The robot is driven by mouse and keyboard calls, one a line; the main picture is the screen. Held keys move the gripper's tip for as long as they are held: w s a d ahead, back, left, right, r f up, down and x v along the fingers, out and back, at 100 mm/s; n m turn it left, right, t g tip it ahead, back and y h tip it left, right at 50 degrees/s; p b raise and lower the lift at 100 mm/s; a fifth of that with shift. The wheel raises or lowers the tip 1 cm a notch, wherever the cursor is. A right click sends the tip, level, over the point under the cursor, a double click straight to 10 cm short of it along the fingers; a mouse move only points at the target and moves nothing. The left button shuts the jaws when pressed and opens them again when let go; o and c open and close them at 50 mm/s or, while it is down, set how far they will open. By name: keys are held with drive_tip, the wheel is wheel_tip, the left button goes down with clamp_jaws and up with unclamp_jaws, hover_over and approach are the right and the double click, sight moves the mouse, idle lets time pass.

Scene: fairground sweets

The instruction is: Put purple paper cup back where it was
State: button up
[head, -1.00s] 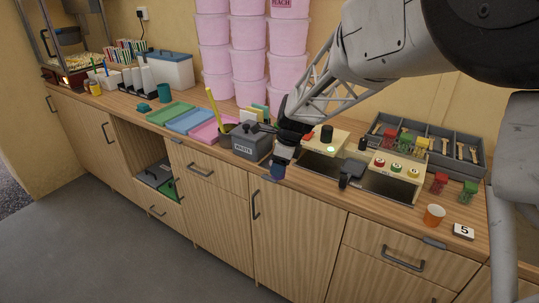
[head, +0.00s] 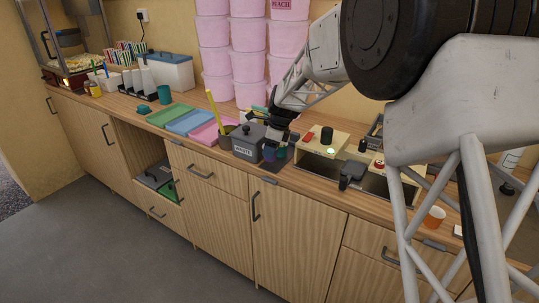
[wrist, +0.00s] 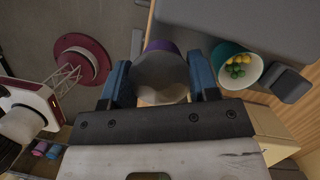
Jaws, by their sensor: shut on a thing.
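My gripper (wrist: 161,82) is shut on the purple paper cup (wrist: 160,46), with one blue finger on each side of it in the wrist view. The cup's purple rim shows, and its inside looks pale grey. In the head view my gripper (head: 271,146) is just right of the grey waste bin, low over the counter. The cup is small and dark there, and I cannot tell whether its base touches anything. A teal cup (wrist: 239,66) with yellow and green sweets stands close by on a grey surface.
The grey waste bin (head: 247,144) is close on the left. An orange cup (head: 433,217) stands farther right. The counter's front edge is near.

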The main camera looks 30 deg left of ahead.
drive_tip(key=shift+w+a+f, duration=0.1)
drive_tip(key=shift+w+a, duration=0.35)
drive_tip(key=shift+w, duration=0.05)
drive_tip(key=shift+f, duration=1.75)
drive_tip(key=shift+f, duration=0.1)
drive_tip(key=o, duration=1)
drive_tip(key=shift+c, duration=0.2)
drive_tip(key=v, duration=1.2)
